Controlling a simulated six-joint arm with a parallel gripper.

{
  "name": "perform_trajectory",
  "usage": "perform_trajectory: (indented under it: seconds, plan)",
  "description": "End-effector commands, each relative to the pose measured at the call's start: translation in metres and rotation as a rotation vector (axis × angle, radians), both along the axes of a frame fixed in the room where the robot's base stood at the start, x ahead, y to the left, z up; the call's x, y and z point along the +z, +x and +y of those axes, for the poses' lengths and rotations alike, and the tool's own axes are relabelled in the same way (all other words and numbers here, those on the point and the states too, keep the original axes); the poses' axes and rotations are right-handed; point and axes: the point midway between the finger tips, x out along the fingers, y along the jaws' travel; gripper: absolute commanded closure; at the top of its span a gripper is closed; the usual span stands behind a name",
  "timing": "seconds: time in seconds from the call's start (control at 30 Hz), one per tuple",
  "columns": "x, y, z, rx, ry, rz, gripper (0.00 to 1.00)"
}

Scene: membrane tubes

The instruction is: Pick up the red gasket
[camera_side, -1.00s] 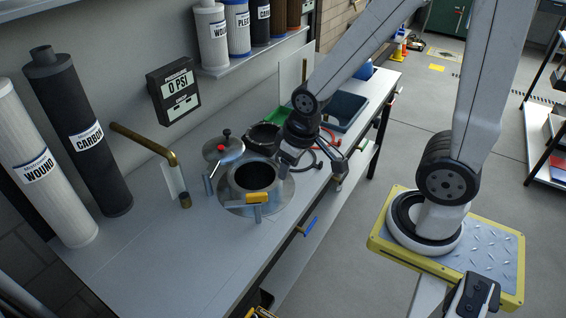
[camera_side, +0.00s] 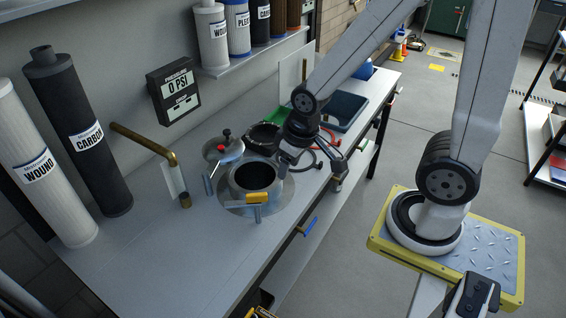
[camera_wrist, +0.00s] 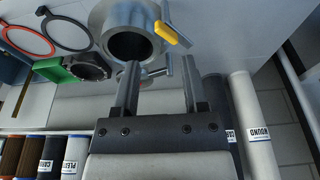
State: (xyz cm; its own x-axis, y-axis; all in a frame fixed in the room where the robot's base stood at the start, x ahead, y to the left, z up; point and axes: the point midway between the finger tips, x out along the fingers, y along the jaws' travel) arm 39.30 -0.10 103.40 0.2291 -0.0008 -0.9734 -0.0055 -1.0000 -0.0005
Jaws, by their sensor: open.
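The red gasket (camera_wrist: 28,38) is a thin flat ring at the upper left of the wrist view, lying on the bench. In the side view the red gasket (camera_side: 330,136) shows only in part behind my gripper. My gripper (camera_wrist: 158,64) is open, with nothing between its fingers, and it is apart from the red gasket. In the side view my gripper (camera_side: 312,165) hangs over the bench, right of the metal vessel (camera_side: 235,186).
A black gasket (camera_wrist: 67,31) lies beside the red one. The vessel has a yellow-handled clamp (camera_side: 257,198). A dark round part (camera_wrist: 88,67) and green block (camera_wrist: 52,70) are close by.

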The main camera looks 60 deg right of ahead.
Motion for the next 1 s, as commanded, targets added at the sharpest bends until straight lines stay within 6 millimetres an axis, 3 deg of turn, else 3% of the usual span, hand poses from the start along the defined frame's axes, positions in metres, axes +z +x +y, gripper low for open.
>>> perform_trajectory:
  seconds: [0.17, 0.37, 0.7, 1.0]
  plan:
    - [-0.001, 0.013, -0.011, -0.06, 0.005, 0.009, 0.44]
    - [-0.005, 0.044, -0.046, -0.226, 0.022, 0.033, 0.44]
    - [-0.028, 0.094, -0.149, -0.62, 0.063, 0.084, 0.44]
    - [-0.064, 0.103, -0.256, -0.971, 0.105, 0.126, 0.44]
